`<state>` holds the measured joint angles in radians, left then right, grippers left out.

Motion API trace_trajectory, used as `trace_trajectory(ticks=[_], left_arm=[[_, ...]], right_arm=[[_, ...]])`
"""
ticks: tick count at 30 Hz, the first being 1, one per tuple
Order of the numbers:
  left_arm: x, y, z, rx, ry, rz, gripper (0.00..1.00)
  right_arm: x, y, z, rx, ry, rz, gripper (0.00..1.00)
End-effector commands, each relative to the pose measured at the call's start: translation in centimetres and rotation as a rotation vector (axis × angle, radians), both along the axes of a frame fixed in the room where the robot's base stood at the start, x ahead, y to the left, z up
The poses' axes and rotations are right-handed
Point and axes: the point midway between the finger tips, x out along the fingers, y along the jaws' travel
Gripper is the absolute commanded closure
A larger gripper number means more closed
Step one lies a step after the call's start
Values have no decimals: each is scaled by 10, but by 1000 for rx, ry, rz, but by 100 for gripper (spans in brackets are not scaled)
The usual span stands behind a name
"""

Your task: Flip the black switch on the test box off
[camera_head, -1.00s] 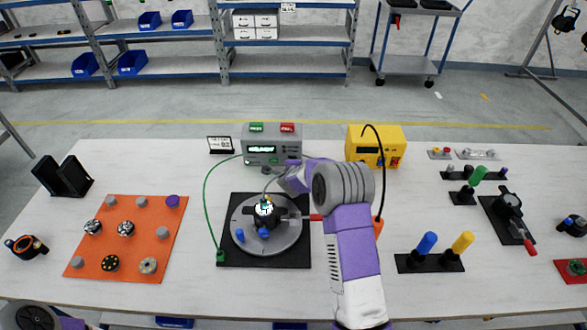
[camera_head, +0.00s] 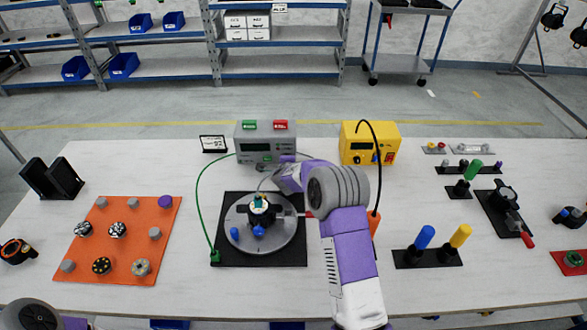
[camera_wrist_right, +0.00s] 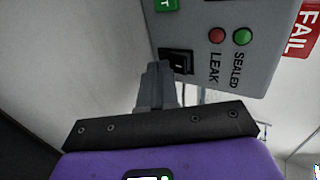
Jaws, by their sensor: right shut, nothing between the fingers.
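The grey test box (camera_head: 265,146) stands at the back middle of the table, with a green and a red label on top and a dark, unlit display. In the right wrist view, its black switch (camera_wrist_right: 179,60) sits on the panel beside the LEAK and SEALED lamps, and both lamps look unlit. My right gripper (camera_wrist_right: 160,70) is shut and empty, with its fingertips right at the switch. I cannot tell whether they touch it. In the head view, my right wrist hides the fingertips and switch. My left gripper is out of view.
A black mat with a round grey turntable (camera_head: 236,240) and a small fixture lies in front of the box, under my right wrist. A yellow supply box (camera_head: 369,143) with a black cable stands to the right. A green cable (camera_head: 198,190) loops on the left.

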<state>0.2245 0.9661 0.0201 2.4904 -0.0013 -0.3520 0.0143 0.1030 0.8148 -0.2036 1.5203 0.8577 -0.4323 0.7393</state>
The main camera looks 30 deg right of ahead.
Motion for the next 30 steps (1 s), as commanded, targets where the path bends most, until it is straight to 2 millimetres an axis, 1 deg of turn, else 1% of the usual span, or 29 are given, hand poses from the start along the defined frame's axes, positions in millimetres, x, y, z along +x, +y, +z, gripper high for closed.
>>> trace_trajectory(ticks=[7, 17, 26, 30], left_arm=[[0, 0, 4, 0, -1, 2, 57], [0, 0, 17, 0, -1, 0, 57], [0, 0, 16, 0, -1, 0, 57], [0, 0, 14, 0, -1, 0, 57]], right_arm=[[-1, -3, 3, -2, 2, -4, 100], [0, -3, 21, -5, -4, -6, 100], [0, -3, 20, -5, -4, -5, 100], [-3, 3, 21, -4, -5, -2, 100]])
